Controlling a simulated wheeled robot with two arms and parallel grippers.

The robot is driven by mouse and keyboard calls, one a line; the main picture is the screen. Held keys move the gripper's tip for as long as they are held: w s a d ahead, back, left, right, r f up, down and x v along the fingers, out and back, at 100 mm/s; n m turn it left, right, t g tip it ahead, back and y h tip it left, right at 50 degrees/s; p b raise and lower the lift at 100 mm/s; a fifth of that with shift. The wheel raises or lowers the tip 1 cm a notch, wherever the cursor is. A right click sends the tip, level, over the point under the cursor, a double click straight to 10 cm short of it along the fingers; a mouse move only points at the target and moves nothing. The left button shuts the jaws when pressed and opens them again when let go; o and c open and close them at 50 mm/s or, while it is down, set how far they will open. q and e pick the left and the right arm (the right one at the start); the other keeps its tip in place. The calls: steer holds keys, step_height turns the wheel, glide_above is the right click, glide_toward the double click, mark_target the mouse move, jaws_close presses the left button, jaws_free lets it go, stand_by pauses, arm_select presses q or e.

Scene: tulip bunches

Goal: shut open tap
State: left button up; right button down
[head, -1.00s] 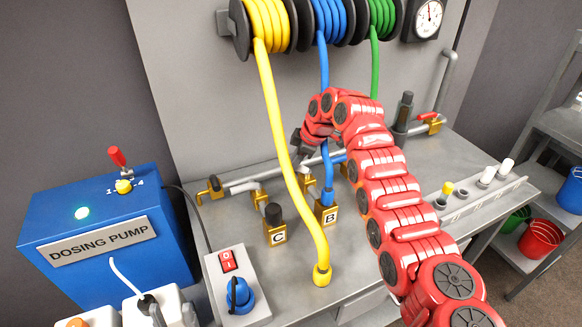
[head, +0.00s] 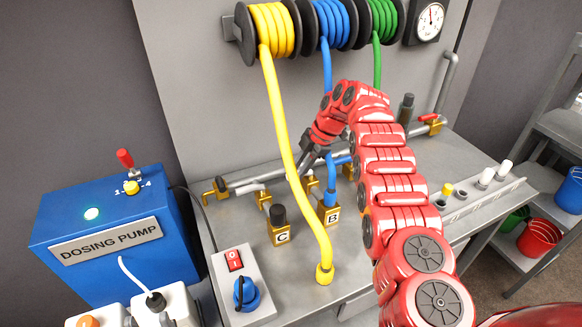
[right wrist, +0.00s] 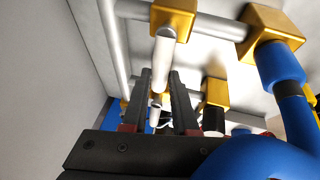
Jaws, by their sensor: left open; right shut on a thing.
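Brass taps with pale levers sit along a grey pipe (head: 240,184) at the back of the bench. One tap (head: 264,199) is behind fitting C (head: 279,228). My right gripper (head: 308,158) reaches the pipe behind fitting B (head: 329,212), and its wrist covers part of the taps there. In the right wrist view its two dark fingers (right wrist: 161,88) are shut on a white lever (right wrist: 165,48) below a brass body (right wrist: 173,17). I cannot tell from the lever's angle how far that tap is open. My left gripper is not visible.
A yellow hose (head: 285,150) and a blue hose (head: 327,110) hang close to my right gripper. A blue dosing pump (head: 110,250) stands left. A switch box (head: 240,285) is at the front. A red-levered tap (head: 430,122) is at the back right.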

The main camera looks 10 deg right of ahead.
steer(key=shift+f, duration=0.1)
stand_by(0.3)
steer(key=c, duration=0.7)
jaws_free()
steer(key=shift+d+r, duration=0.15)
steer(key=shift+r, duration=0.25)
steer(key=shift+p+v, duration=0.5)
steer(key=shift+v, duration=0.65)
steer(key=p+v, duration=0.9)
steer(key=shift+s+f, duration=0.1)
steer(key=shift+s, duration=0.05)
